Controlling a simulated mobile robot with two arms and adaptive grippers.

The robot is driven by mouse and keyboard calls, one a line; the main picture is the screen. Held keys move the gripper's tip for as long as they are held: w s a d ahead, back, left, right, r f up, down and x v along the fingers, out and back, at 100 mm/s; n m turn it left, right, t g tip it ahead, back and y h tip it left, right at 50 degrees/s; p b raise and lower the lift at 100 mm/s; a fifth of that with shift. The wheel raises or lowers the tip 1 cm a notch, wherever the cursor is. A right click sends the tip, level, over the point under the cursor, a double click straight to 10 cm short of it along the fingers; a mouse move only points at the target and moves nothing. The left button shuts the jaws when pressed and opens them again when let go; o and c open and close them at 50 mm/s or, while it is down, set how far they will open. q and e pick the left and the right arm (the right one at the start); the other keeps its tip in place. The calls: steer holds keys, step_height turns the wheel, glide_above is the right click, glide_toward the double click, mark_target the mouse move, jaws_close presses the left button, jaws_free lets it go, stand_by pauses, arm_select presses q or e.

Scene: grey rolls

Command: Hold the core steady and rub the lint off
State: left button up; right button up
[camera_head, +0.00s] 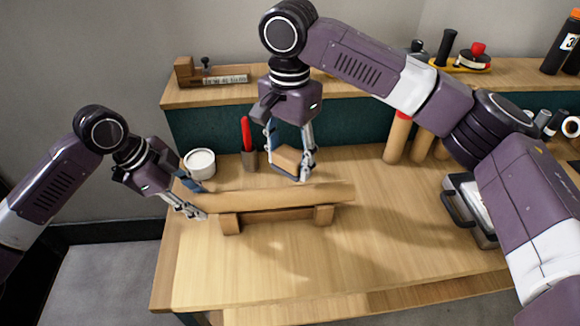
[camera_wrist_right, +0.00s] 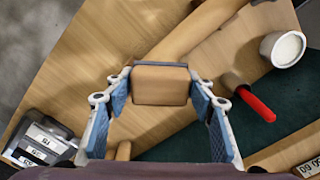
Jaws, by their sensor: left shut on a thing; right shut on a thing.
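The core (camera_head: 285,195), a long tan roll, lies across a wooden cradle (camera_head: 270,218) on the table; it also shows in the right wrist view (camera_wrist_right: 205,27). My left gripper (camera_head: 193,199) is shut on the core's left end. My right gripper (camera_head: 289,163) is shut on a tan block (camera_head: 287,159) just behind and above the middle of the core. In the right wrist view the block (camera_wrist_right: 160,87) sits between both fingers, with a dark strip along its far edge. I cannot tell whether the block touches the core. No lint can be made out.
A white pot (camera_head: 200,164) and a red-handled tool in a holder (camera_head: 248,146) stand behind the core. Several tan rolls (camera_head: 397,138) lean at the back right. A grey device (camera_head: 466,208) lies at the right. The table front is clear.

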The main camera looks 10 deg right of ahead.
steer(key=shift+r, duration=0.95)
arm_select(q)
steer(key=o, duration=1.3)
steer(key=v, duration=1.2)
